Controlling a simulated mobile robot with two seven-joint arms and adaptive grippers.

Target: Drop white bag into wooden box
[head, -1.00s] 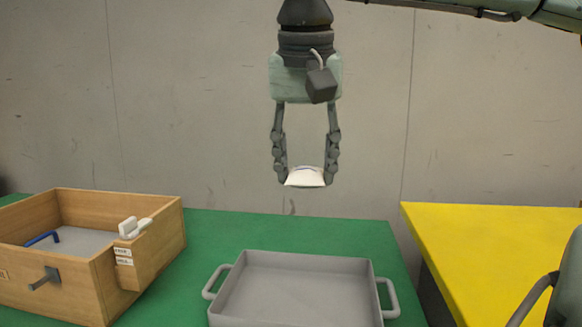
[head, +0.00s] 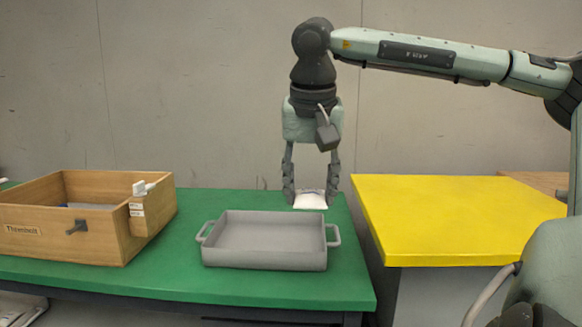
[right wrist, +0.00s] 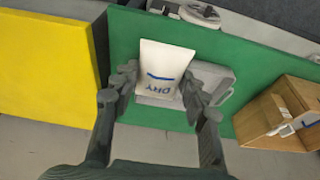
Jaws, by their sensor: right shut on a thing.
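The white bag (head: 310,200) is held between the fingers of my right gripper (head: 311,197), above the back right of the grey tray. The wooden box (head: 98,245) stands open on the green table at the left, apart from the gripper. It also shows at the right of the right wrist view (right wrist: 262,115). My left gripper is not in view.
A grey tray with two handles (head: 264,257) lies on the green table (head: 200,286), right of the box. A white device (head: 143,188) sits in a holder on the box's right side. A yellow table (head: 450,215) stands at the right, across a gap.

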